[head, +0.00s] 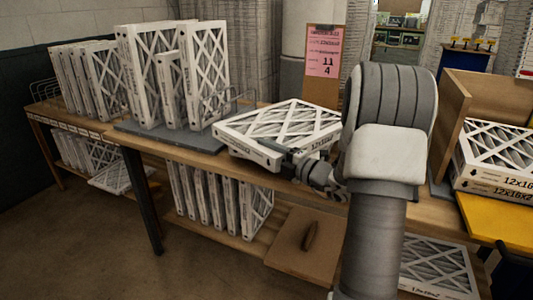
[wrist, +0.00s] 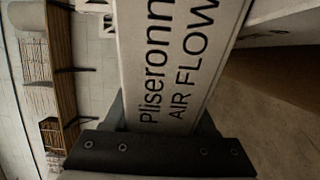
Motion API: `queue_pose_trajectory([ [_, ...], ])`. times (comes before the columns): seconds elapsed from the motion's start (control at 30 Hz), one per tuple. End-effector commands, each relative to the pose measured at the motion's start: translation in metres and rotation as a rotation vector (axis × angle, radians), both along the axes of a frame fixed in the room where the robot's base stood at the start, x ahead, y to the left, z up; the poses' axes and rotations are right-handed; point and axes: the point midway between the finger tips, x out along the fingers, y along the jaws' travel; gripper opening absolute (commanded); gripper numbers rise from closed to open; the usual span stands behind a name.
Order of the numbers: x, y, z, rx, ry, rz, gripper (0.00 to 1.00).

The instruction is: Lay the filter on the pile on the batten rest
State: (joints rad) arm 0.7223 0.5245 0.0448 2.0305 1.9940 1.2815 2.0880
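A white-framed pleated filter (head: 285,125) lies nearly flat over the wooden bench in the head view. My gripper (head: 322,172) is at its near right side and shut on its edge. In the wrist view, the filter's edge (wrist: 178,60), printed "AIR FLOW", runs up between the dark fingers of my gripper (wrist: 163,125). I cannot tell whether the filter touches the bench. A pile of filters (head: 495,160), marked 12x16, lies flat at the right beside a wooden panel. The battens beneath it cannot be made out.
Upright filters (head: 205,75) stand on a grey mat (head: 170,138) left of the held filter. A pink sign (head: 323,65) stands behind it. The wooden panel (head: 455,105) rises between my arm and the pile. A yellow surface (head: 490,215) is at the lower right.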

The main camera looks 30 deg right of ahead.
Motion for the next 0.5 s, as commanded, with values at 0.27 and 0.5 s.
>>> queue_pose_trajectory([
  [0.27, 0.0, 0.0, 0.0002, 0.001, 0.0, 0.0, 0.86],
  [0.5, -0.0007, -0.0004, 0.0031, -0.001, 0.0, 0.0, 0.86],
])
